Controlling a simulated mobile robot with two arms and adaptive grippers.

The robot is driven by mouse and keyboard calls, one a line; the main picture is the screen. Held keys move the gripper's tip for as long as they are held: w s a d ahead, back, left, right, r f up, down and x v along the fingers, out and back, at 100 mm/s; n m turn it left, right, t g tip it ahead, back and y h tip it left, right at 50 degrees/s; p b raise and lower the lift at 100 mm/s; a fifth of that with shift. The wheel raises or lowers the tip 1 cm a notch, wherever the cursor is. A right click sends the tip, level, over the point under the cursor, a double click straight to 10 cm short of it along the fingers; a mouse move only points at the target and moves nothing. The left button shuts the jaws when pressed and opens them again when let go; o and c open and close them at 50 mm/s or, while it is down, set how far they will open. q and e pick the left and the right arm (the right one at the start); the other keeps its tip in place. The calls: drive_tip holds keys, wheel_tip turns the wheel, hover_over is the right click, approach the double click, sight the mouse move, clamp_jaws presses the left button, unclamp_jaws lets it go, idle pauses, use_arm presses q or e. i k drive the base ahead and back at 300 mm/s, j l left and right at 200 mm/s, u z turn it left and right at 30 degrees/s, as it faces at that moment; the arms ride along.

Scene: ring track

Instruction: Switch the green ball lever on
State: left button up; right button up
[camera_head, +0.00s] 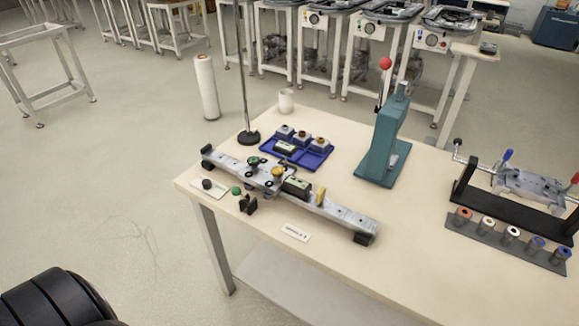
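A small green ball (236,190) shows at the front left of the table, beside a small black bracket (248,204). Its lever arm is too small to make out, and I cannot tell its on or off position. Just behind it is a long grey metal rail fixture (335,212) with a green knob (254,161), a yellow knob (278,171) and a yellow tab. A black ball (207,184) sits on a white plate to the left. Neither of my grippers is in view.
The table (420,262) also holds a blue tray (318,159) with small blocks, a teal press with a red ball (385,63), a thin pole on a round base (249,138) and a black-framed fixture (500,205) at right. Free room lies along the front.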

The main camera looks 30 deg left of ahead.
sight(236, 191)
drive_tip(key=u, duration=1.35)
